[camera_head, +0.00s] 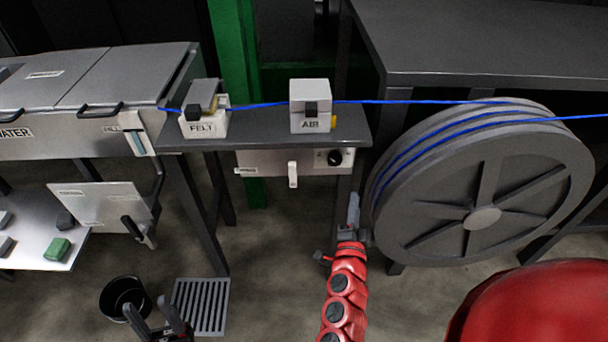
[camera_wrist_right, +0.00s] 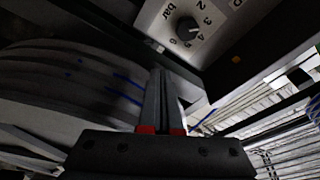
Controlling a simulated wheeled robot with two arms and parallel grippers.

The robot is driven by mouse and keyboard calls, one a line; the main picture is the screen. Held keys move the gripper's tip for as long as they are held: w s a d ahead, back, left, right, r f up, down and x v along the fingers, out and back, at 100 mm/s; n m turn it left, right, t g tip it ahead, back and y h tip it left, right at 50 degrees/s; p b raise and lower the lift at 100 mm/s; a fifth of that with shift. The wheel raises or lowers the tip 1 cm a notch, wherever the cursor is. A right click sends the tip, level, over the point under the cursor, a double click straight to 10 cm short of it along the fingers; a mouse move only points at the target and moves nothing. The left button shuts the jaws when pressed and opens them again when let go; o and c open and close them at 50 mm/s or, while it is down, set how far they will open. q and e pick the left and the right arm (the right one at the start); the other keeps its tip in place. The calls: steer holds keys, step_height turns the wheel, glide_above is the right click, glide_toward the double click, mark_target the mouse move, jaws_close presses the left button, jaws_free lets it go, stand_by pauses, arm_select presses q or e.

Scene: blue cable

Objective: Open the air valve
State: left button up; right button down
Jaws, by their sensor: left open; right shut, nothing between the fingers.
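A white box marked AIR (camera_head: 310,104) stands on a dark shelf, with the blue cable passing through it and a small yellow part (camera_head: 334,122) at its right side. Below the shelf hangs a white panel (camera_head: 265,163) with a white lever (camera_head: 292,174) and a black knob (camera_head: 335,157). In the right wrist view the knob (camera_wrist_right: 188,30) has a bar scale around it. My right gripper (camera_head: 353,205) is shut and empty, below and slightly right of the knob; its closed fingers also show in the wrist view (camera_wrist_right: 160,95). My left gripper (camera_head: 155,312) is open and empty, low at the left.
A large grey cable reel (camera_head: 440,210) stands close to the right of my right gripper. A FELT box (camera_head: 204,122) sits on the shelf's left end. A grey water trough (camera_head: 70,140) is at left. A black bucket (camera_head: 124,296) and floor grate (camera_head: 200,305) lie below.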

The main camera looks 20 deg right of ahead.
mark_target(293, 171)
steer(key=a+y, duration=0.2)
steer(key=a+r+y, duration=0.1)
steer(key=y, duration=0.2)
steer(key=a+t+y+b, duration=0.1)
steer(key=a+y, duration=0.1)
steer(key=y, duration=0.1)
steer(key=shift+w+a+r+m, duration=0.25)
steer(key=shift+w+a+m, duration=0.05)
steer(key=shift+w+a, duration=0.1)
steer(key=w+a+p, duration=0.1)
steer(key=w+a, duration=0.2)
steer(key=w, duration=0.8)
steer(key=shift+a+p, duration=0.15)
steer(key=shift+p, duration=0.25)
steer(key=shift+a, duration=0.1)
steer(key=shift+w+a+r+p, duration=0.1)
steer(key=shift+r+p, duration=0.05)
steer(key=shift+p, duration=0.2)
